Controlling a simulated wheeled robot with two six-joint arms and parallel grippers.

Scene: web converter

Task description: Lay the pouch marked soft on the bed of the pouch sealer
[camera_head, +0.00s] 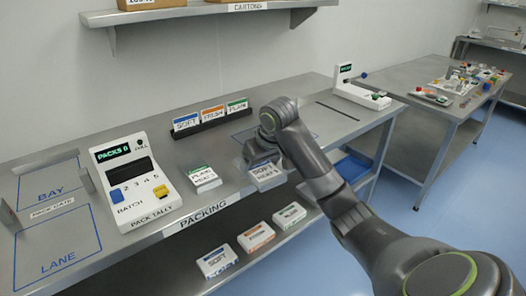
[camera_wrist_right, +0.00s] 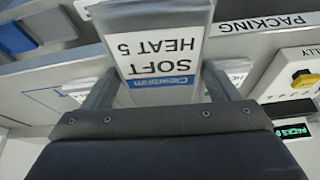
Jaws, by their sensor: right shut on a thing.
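The pouch marked soft (camera_head: 268,172) has a white label with a blue band; in the right wrist view its label (camera_wrist_right: 158,47) reads SOFT HEAT 5. My right gripper (camera_wrist_right: 160,85) is shut on this pouch, one finger at each side, near the front edge of the packing bench. In the head view my right gripper (camera_head: 256,161) is partly hidden behind my own arm. A white machine (camera_head: 362,92) with an upright lit display stands at the bench's far right end; it looks like the pouch sealer, but its bed is hard to make out. My left gripper is not in view.
A pouch marked plain (camera_head: 203,178) lies left of the held one. Behind stands a black rack (camera_head: 212,122) of soft, fresh and plain cards. The pack tally machine (camera_head: 134,183) is at left. Packs lie on the shelf below. The bench before the white machine is mostly clear.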

